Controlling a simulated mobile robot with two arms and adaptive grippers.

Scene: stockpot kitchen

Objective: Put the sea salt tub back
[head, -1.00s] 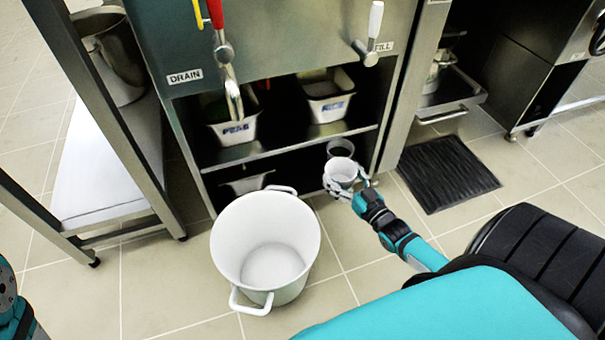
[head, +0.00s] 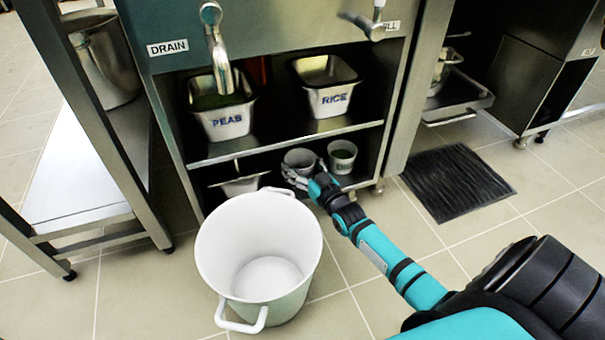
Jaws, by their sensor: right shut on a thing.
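A small pale tub (head: 299,157) is held by my right gripper (head: 299,175) at the opening of the lower shelf. The gripper is shut on it, with its fingers around the near side. I see no readable label on this tub, and its base is hidden by the fingers. I cannot tell whether it touches the shelf (head: 362,179). My left gripper is not in view.
A large white stockpot (head: 235,235) stands on the floor left of my right arm. Above are containers marked PEAS (head: 223,120) and RICE (head: 328,101). Another container (head: 240,186) sits on the lower shelf's left. A black mat (head: 455,182) lies on the floor at right.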

